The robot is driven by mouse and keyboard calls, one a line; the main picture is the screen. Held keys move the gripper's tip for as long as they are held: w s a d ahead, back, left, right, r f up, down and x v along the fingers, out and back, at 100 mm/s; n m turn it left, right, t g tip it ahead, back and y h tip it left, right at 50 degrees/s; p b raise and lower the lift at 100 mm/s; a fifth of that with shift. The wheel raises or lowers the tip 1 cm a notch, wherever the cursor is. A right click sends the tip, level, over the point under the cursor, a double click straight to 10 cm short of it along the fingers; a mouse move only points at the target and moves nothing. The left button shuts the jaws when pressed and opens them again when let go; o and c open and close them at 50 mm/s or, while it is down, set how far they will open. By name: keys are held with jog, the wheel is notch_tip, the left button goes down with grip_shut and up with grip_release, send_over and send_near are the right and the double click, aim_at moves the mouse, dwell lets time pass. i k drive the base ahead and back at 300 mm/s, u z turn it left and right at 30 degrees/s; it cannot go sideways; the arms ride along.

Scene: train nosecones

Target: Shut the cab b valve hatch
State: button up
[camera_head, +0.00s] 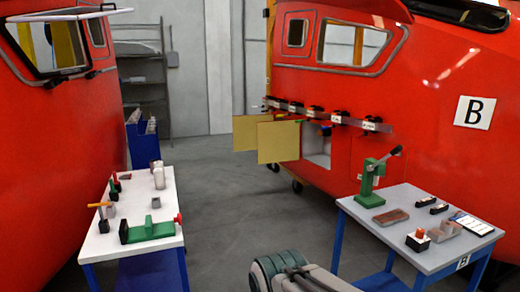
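Cab B is the red nosecone (440,90) on the right, with a white "B" sign (474,112). Low on its side, two yellow hatch doors stand swung open and outward: a nearer one (279,142) and one partly behind it (245,133). To the right of the nearer door is an open pale recess (317,148); its inside shows only partly. I cannot read which door belongs to the valve hatch. A part of my arm shows at the bottom centre, but my gripper is not in view.
A grey-topped bench (410,240) with a green press (375,172) stands in front of cab B at right. A white-topped bench (135,215) stands at left beside another red nosecone (50,150). The grey floor (225,200) between is clear.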

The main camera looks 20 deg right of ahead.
aim_at(278, 141)
jog(key=k, duration=1.1)
jog(key=z, duration=0.25)
jog(key=i, duration=8.35)
jog(key=z, duration=1.35)
